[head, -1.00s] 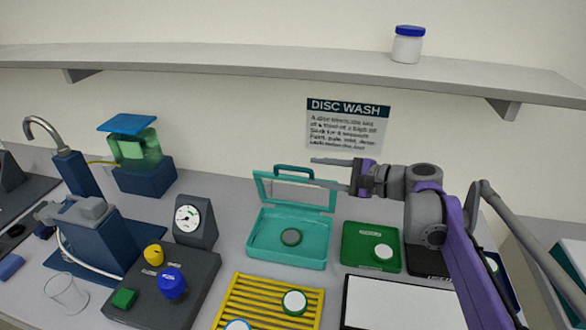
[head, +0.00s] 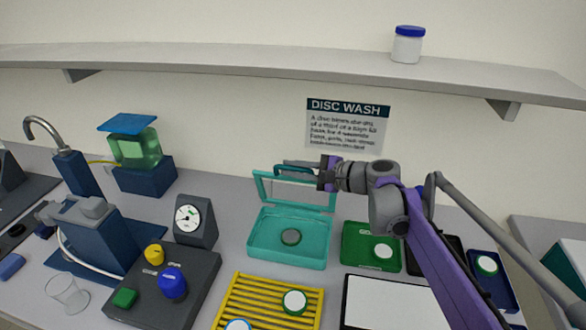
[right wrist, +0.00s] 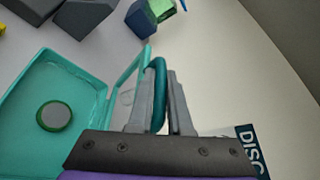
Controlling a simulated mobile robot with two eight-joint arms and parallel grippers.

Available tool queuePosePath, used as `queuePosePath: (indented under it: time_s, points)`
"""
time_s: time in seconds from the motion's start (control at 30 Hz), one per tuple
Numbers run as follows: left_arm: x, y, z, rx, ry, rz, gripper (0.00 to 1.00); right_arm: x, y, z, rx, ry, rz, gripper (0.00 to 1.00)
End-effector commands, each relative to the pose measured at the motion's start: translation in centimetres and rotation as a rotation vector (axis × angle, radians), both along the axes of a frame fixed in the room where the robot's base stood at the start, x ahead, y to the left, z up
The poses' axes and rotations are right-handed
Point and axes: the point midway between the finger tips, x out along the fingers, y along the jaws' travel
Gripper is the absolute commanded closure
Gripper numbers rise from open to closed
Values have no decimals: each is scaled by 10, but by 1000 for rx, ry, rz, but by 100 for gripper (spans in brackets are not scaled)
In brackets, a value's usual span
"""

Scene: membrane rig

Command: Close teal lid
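The teal case (head: 262,252) stands on the bench, with a grey disc (head: 291,237) inside. Its teal lid (head: 262,188) is raised at the back of the case, tilted up, with a handle loop on its upper edge. My right gripper (head: 290,164) is at this handle. In the right wrist view the teal handle (right wrist: 160,75) lies between the two fingers of my right gripper (right wrist: 160,82), which are close together on it. The right wrist view also shows the disc (right wrist: 54,116) in the open case. My left gripper is not in view.
A green tray with a white disc (head: 383,251) lies right of the case. A yellow rack (head: 262,288) is in front and a dial gauge (head: 189,219) stands to the left. A shelf (head: 290,56) runs above, with a blue-capped jar (head: 408,46).

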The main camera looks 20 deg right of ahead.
Motion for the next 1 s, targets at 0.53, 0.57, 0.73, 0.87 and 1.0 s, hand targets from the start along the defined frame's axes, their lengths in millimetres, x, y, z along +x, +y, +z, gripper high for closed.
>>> queuePosePath:
  time_s: [0.53, 0.57, 0.73, 0.87, 1.0]
  points:
    - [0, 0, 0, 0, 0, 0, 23, 0, 0, 0, 0, 0, 0, 100]
    - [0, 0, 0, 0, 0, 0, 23, 0, 0, 0, 0, 0, 0, 100]
    - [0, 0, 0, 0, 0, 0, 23, 0, 0, 0, 0, 0, 0, 100]
    - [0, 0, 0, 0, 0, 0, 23, 0, 0, 0, 0, 0, 0, 100]
    - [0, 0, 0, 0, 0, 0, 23, 0, 0, 0, 0, 0, 0, 100]
